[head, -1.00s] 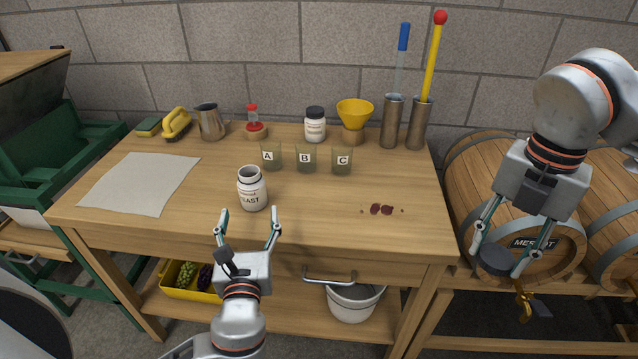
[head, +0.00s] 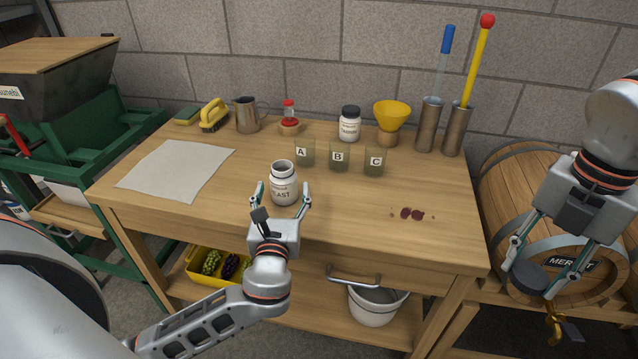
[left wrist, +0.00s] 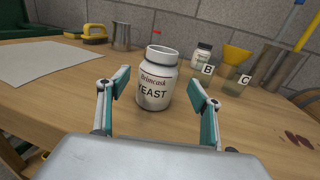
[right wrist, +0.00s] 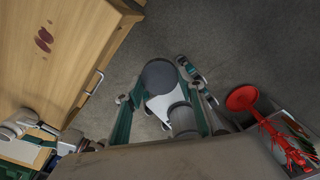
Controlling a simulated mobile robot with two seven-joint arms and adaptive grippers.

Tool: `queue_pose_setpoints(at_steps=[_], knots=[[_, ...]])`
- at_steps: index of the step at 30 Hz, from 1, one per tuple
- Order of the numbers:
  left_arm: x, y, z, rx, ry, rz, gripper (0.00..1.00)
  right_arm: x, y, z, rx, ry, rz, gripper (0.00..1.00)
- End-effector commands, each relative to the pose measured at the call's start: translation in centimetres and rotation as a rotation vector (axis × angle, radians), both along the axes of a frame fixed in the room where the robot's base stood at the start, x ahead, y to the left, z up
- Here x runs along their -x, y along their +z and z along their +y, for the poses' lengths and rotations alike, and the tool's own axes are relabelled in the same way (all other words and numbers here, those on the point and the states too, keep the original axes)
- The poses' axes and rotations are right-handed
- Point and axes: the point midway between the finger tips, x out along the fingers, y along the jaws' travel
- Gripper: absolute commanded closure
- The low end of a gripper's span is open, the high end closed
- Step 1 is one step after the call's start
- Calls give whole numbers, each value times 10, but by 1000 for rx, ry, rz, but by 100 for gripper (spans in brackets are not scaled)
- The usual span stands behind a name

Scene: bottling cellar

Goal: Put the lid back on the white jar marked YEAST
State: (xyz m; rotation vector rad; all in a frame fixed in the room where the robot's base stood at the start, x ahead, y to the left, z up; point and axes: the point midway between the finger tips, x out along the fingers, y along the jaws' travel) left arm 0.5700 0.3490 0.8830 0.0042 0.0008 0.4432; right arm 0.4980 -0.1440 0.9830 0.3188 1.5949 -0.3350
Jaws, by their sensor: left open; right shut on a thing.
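The white jar marked YEAST (head: 284,187) stands upright and lidless near the front edge of the table. It also shows in the left wrist view (left wrist: 157,80). My left gripper (head: 281,199) is open, its fingers at either side of the jar's near side; I see no contact. My right gripper (head: 538,272) is shut on a dark round lid (head: 529,278), off the table's right side, in front of the barrels. The lid shows as a dark disc in the right wrist view (right wrist: 160,74).
Beakers A (head: 304,152), B (head: 339,157) and C (head: 375,162) stand behind the jar. A dark-lidded white jar (head: 349,125) and a yellow funnel (head: 391,115) are further back. Dark red stains (head: 412,214) lie right of the jar. Paper (head: 178,170) lies left.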

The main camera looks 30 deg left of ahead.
Motion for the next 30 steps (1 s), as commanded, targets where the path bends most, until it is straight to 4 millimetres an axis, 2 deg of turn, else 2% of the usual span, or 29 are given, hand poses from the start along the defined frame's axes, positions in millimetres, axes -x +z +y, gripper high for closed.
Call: queue_pose_setpoints(at_steps=[4, 14, 26, 30], knots=[[-7, 0, 4, -2, 1, -1, 35, 0, -2, 0, 0, 0, 2, 68], [-43, -3, 24, -1, 1, -2, 35, 0, -9, 0, 0, 0, 9, 68], [-45, -3, 25, 0, 0, 0, 35, 0, -9, 0, 0, 0, 8, 68], [-45, -3, 25, 0, 0, 0, 71, 0, -9, 0, 0, 0, 8, 68]])
